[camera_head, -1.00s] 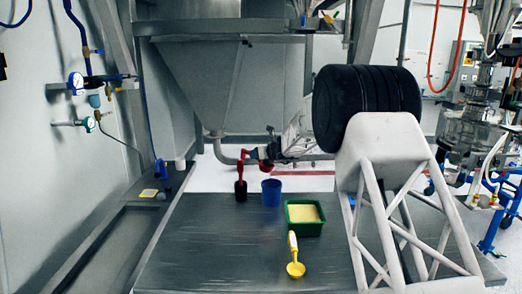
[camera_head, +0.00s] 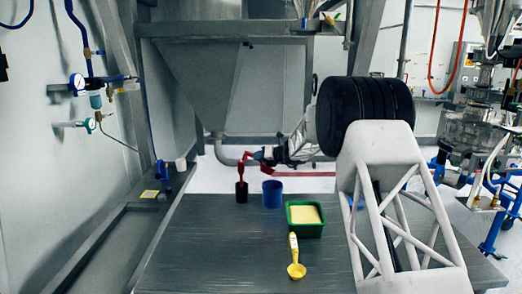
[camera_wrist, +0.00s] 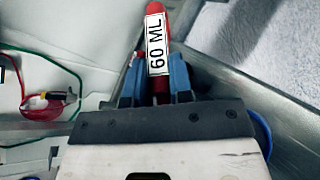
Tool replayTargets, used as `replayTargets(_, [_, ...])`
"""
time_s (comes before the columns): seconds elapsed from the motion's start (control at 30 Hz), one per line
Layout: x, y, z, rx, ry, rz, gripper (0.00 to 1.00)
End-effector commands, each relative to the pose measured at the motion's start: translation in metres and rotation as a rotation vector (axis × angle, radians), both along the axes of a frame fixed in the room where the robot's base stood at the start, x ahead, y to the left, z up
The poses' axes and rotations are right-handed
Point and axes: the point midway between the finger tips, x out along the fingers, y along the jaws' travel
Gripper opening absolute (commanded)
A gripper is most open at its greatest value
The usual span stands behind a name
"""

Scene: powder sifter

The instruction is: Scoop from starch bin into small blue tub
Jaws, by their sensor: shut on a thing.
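The starch bin is likely the green bin (camera_head: 304,231) of pale yellow powder at the table's middle. The small blue tub (camera_head: 272,196) stands behind and left of it; its inside cannot be made out. My gripper (camera_head: 257,155) is at the back of the table, above and left of the blue tub. The wrist view shows the red handle, labelled "60 ML" (camera_wrist: 156,45), between my blue fingers (camera_wrist: 155,82). The scoop's bowl is hidden there.
A yellow scoop (camera_head: 296,268) lies in front of the green bin, handle pointing to the back. A steel hopper (camera_head: 215,90) hangs behind the table.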

Motion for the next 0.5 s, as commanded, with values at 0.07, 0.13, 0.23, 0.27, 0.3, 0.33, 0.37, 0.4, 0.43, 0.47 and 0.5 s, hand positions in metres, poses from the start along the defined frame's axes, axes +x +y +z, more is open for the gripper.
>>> replayTargets(0.07, [0.0001,-0.0001,0.0002,0.0,0.0,0.0,0.0])
replayTargets(0.13, [0.0,0.0,0.0002,-0.001,-0.001,0.0,0.0])
replayTargets(0.23, [0.0,0.0,0.0002,-0.001,-0.001,0.0,0.0])
replayTargets(0.27, [0.0,0.0,0.0002,-0.001,-0.002,0.001,0.0])
replayTargets(0.3, [-0.0001,0.0,0.0002,-0.002,-0.002,0.0,0.0])
replayTargets(0.33, [-0.0002,0.0001,0.0003,-0.004,-0.004,0.0,0.0])
replayTargets(0.37, [-0.0003,0.0002,0.0004,-0.005,-0.005,0.0,0.0])
replayTargets(0.4, [-0.0005,0.0004,0.0005,-0.009,-0.009,0.001,0.0])
replayTargets(0.43, [-0.0006,0.0005,0.0006,-0.012,-0.013,0.001,0.0])
replayTargets(0.47, [-0.0009,0.0007,0.0008,-0.016,-0.017,0.001,0.0])
replayTargets(0.5, [-0.0012,0.0011,0.001,-0.023,-0.023,0.0,0.0])
